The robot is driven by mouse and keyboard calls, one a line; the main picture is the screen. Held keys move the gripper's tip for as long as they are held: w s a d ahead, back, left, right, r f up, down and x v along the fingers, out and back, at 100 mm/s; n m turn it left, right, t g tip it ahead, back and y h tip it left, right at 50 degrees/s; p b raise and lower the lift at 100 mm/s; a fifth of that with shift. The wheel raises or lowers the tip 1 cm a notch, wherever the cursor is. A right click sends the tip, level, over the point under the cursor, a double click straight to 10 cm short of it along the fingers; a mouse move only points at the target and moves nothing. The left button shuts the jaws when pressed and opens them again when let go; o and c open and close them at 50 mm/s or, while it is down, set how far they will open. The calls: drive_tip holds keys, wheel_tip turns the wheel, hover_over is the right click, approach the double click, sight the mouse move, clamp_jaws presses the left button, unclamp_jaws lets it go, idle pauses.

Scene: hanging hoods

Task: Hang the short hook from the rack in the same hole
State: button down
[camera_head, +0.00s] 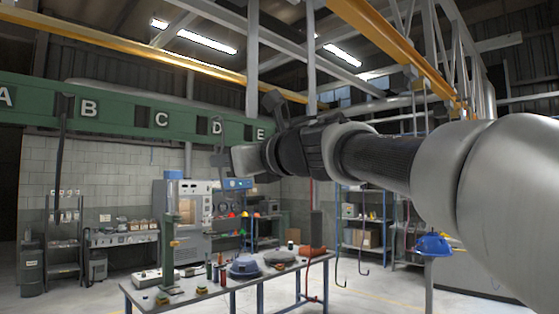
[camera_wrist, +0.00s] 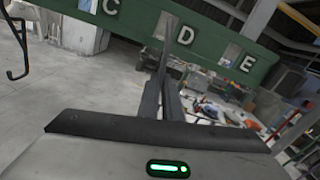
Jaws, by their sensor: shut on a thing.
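A long green beam (camera_head: 100,103) with lettered square holes crosses the upper left of the head view, and it also crosses the top of the wrist view (camera_wrist: 215,47). A long dark hook (camera_head: 60,150) hangs from it near the hole left of B. A black hooked end shows at the left edge of the wrist view (camera_wrist: 20,45). My gripper (camera_head: 226,160) is raised in front of the beam, below the D. It is shut on a thin dark piece, apparently the short hook (camera_head: 219,146). In the wrist view this piece rises toward the holes between C and D; whether it touches the beam I cannot tell.
A workbench (camera_head: 205,297) with tools and a blue-grey helmet (camera_head: 245,266) stands below my arm. Other dark hooks (camera_head: 341,272) hang at the right near blue shelves (camera_head: 362,249). A blue helmet (camera_head: 433,245) sits farther right. Open floor lies at the left.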

drive_tip(key=shift+w+a, duration=0.1)
drive_tip(key=shift+a, duration=0.05)
idle(0.3)
drive_tip(key=shift+x, duration=1.05)
drive_tip(key=shift+a, duration=0.1)
drive_tip(key=shift+x, duration=1.4)
drive_tip(key=shift+f+b, duration=1.1)
drive_tip(key=shift+f, duration=0.15)
drive_tip(key=c, duration=1.9)
unclamp_jaws()
drive_tip(key=shift+o, duration=0.2)
